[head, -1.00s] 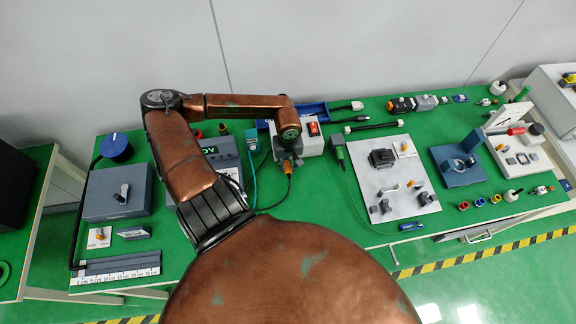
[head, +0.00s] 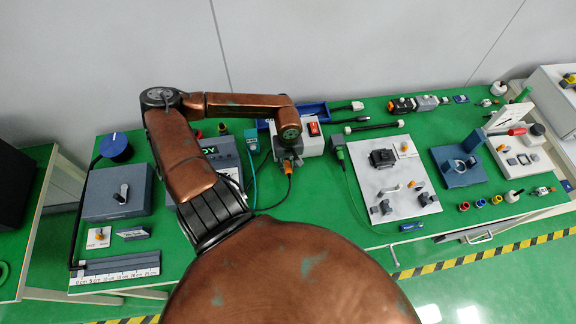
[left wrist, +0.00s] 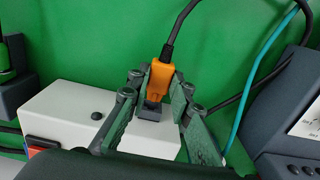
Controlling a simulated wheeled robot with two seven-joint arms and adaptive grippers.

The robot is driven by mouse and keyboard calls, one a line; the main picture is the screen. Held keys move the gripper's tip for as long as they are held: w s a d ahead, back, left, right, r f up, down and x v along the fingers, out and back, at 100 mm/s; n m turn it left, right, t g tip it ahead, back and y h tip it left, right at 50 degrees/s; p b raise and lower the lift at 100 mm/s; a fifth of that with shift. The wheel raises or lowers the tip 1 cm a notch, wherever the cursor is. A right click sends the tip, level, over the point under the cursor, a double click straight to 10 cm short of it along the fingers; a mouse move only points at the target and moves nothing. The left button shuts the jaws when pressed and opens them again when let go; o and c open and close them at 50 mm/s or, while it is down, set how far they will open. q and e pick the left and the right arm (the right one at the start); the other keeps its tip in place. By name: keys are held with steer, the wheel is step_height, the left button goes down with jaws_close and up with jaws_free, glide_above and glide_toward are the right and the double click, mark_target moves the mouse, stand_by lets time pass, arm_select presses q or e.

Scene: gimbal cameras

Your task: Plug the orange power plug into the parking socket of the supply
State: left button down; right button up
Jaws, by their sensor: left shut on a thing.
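The orange power plug (left wrist: 160,80) is between the fingers of my left gripper (left wrist: 157,92), which is shut on it. A black cable leaves its upper end. In the left wrist view the plug's lower end is at a dark grey socket (left wrist: 151,112) on the white supply box (left wrist: 65,105). I cannot tell whether it is seated in the socket or just above it. In the head view the supply (head: 313,145) has a red switch, and the orange plug (head: 288,167) shows beside my left gripper (head: 287,160). My right gripper is not in view.
A dark grey device (head: 226,152) stands left of the supply, with a teal cable (head: 252,168) between them. A blue tray (head: 310,112) lies behind. A light board with parts (head: 395,205) lies to the right.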

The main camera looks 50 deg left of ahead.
mark_target(287, 162)
arm_select(q)
steer(key=shift+w+a+b, duration=0.2)
steer(key=shift+w+a, duration=0.1)
steer(key=shift+a, duration=0.3)
steer(key=shift+w+a+b, duration=0.15)
steer(key=shift+w+a, duration=0.15)
steer(key=shift+a, duration=0.25)
steer(key=c, duration=1.7)
jaws_free()
steer(key=shift+o, duration=0.2)
step_height(287, 162, up, 12)
